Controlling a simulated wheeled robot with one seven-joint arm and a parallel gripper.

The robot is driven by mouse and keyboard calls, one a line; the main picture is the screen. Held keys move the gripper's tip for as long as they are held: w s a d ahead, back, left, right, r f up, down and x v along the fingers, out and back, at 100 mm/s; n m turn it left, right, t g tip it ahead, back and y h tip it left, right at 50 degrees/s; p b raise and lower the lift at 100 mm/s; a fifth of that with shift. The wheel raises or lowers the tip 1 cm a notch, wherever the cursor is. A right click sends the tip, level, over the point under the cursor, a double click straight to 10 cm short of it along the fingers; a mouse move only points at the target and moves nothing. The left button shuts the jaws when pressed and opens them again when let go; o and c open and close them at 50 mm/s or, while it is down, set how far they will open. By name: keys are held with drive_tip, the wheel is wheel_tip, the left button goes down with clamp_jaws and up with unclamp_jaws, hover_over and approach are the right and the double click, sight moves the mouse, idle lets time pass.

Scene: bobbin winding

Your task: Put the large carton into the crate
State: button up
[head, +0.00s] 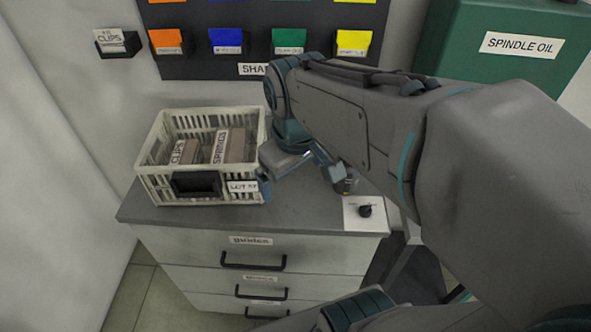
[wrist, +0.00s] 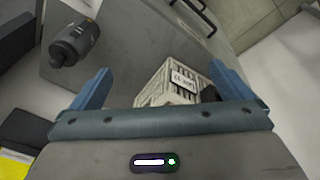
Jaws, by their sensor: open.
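The cream slatted crate (head: 154,187) stands on the left of the grey cabinet top. Inside it are two brown cartons: one labelled CLIPS (head: 185,151), and a seemingly larger one labelled SPRINGS (head: 231,146). Their lower parts are hidden by the crate walls. My gripper (head: 304,187) is open, just right of the crate and above the cabinet top. In the wrist view my gripper (wrist: 160,67) has its blue fingers spread, with nothing held between them. A corner of the crate (wrist: 152,88) with its white label shows between and beyond the fingers.
Cabinet drawers (head: 250,262) with black handles face front. Coloured bins (head: 228,41) and a small CLIPS box (head: 118,44) hang behind. A green SPINDLE OIL container (head: 460,40) stands back right.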

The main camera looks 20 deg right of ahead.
drive_tip(key=s+f+m, duration=0.1)
drive_tip(key=s+m, duration=0.1)
drive_tip(key=s+d+f+m+t, duration=0.1)
drive_tip(key=s+m, duration=0.1)
drive_tip(key=shift+s+d+f, duration=0.1)
drive_tip(key=shift+f, duration=0.25)
